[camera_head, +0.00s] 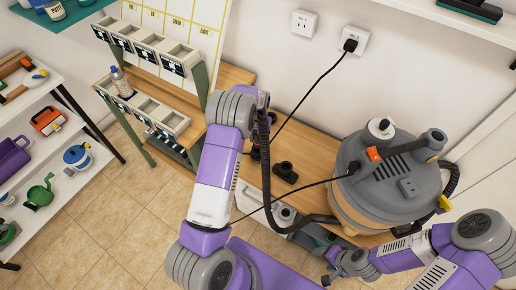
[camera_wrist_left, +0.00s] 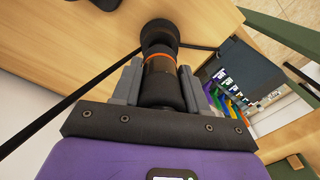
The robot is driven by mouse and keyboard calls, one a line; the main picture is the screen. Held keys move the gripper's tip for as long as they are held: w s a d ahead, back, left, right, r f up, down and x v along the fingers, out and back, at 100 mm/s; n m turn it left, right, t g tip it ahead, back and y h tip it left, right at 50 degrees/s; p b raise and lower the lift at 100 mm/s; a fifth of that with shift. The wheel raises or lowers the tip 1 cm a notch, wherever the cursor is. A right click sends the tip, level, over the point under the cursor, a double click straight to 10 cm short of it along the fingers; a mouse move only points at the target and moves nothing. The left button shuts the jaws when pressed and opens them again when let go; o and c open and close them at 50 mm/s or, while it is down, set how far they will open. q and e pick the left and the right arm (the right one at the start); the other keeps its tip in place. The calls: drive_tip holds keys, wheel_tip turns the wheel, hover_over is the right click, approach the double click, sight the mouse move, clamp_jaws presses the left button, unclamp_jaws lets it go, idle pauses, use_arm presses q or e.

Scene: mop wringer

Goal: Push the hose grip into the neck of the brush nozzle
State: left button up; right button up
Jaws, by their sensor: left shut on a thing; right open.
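My left gripper (camera_wrist_left: 160,88) is shut on the hose grip (camera_wrist_left: 160,82), a black cylinder with an orange ring. A wider black round part (camera_wrist_left: 158,36) shows at the grip's far end in the left wrist view; I cannot tell whether it belongs to the grip or to another piece. A small black piece (camera_head: 285,172), probably the brush nozzle, lies on the wooden bench to the right of my left arm. My right gripper (camera_head: 336,271) is open and empty, low in front of the vacuum.
A grey vacuum (camera_head: 390,185) stands on the bench (camera_head: 318,150) at right, with a black hose (camera_head: 305,218). A power cord (camera_head: 306,95) runs down from the wall socket. Bins (camera_head: 160,50) stand at upper left, shelves (camera_head: 60,100) at far left.

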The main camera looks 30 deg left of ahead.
use_arm(q)
drive_tip(key=shift+f+b, duration=1)
drive_tip(key=shift+f, duration=0.6)
drive_tip(key=o, duration=1.1)
